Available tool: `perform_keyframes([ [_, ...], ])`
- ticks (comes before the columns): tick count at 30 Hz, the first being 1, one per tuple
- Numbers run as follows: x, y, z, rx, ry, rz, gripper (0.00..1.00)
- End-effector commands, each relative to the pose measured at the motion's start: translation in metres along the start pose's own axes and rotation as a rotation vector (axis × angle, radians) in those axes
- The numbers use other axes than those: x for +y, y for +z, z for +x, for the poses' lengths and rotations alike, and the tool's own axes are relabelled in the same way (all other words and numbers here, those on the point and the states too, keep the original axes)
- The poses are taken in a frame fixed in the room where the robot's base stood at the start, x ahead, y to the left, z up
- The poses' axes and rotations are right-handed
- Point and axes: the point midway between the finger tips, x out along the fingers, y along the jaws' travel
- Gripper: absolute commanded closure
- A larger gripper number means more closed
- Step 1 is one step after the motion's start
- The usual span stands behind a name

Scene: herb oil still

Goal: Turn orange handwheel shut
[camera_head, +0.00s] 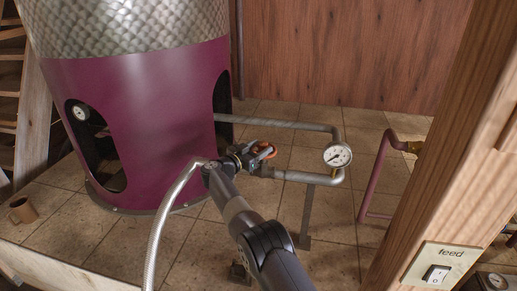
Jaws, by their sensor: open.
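The orange handwheel (267,152) sits on a grey pipe close to the purple still and is partly hidden by my gripper. My gripper (256,153) is open, at the near left side of the handwheel. I cannot tell whether its fingers touch the wheel or stand around part of its rim. The grey pipe (306,177) runs right from the valve towards a white-faced gauge (337,155).
The large purple still (150,130) stands left of my gripper. A pink pipe (376,172) rises at the right. A wooden post (450,150) with a feed switch (437,273) stands at the front right. A brown mug (22,210) is at the far left.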

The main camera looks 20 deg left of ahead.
Motion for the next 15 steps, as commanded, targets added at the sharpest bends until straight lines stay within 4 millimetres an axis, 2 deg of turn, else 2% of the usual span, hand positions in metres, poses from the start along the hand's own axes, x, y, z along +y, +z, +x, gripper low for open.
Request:
perform_keyframes([
  [8,-0.001,0.002,-0.008,-0.001,-0.001,-0.001,0.47],
  [14,0.000,0.002,-0.030,-0.001,-0.002,-0.002,0.47],
  [15,-0.001,0.002,-0.040,-0.001,-0.004,-0.001,0.47],
])
